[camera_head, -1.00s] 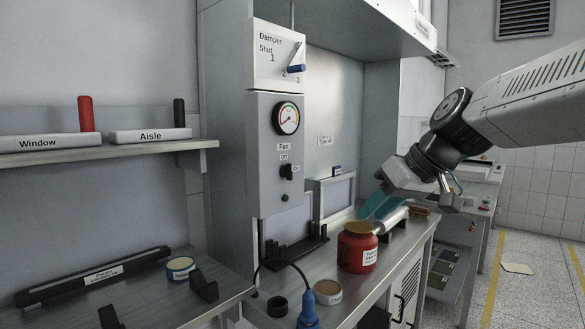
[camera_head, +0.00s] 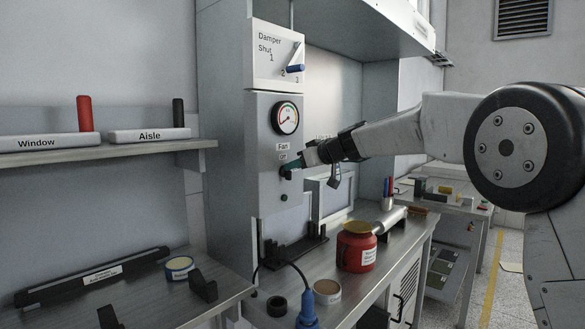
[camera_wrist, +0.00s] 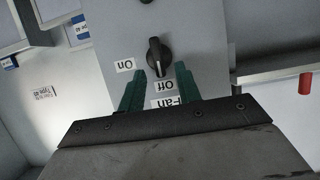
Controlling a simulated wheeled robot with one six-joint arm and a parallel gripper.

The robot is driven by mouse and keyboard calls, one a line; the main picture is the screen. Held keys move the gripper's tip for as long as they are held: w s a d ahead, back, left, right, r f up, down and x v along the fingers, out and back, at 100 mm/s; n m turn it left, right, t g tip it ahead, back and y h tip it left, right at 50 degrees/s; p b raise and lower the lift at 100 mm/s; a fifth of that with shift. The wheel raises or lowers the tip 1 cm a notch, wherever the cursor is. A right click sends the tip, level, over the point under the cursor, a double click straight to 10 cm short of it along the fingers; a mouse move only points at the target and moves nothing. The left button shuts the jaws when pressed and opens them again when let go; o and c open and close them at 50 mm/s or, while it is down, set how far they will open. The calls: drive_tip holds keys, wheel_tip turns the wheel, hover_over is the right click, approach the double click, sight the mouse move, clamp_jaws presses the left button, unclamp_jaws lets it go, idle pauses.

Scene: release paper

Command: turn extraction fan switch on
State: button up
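The black fan switch knob (camera_wrist: 157,57) sits on the grey panel. In the wrist view, which is upside down, its grip stands upright, in line with the "Off" label (camera_wrist: 164,86), with the "On" label (camera_wrist: 125,64) off to the left. My gripper (camera_wrist: 159,69) is open, its two green fingers on either side of the knob, with gaps visible. In the head view, my gripper (camera_head: 291,167) is at the panel from the right and partly hides the knob and the "On" label. Whether the fingertips surround the knob in depth is unclear.
Above the switch are a round gauge (camera_head: 286,117) and a damper panel (camera_head: 279,53) with a blue-handled lever. On the bench below stand a red jar (camera_head: 357,251), a blue bottle (camera_head: 307,311) and a black rack (camera_head: 297,247). A shelf (camera_head: 105,153) is at the left.

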drive_tip(key=shift+x, duration=1.1)
drive_tip(key=shift+c, duration=0.3)
drive_tip(key=shift+d, duration=0.1)
clamp_jaws()
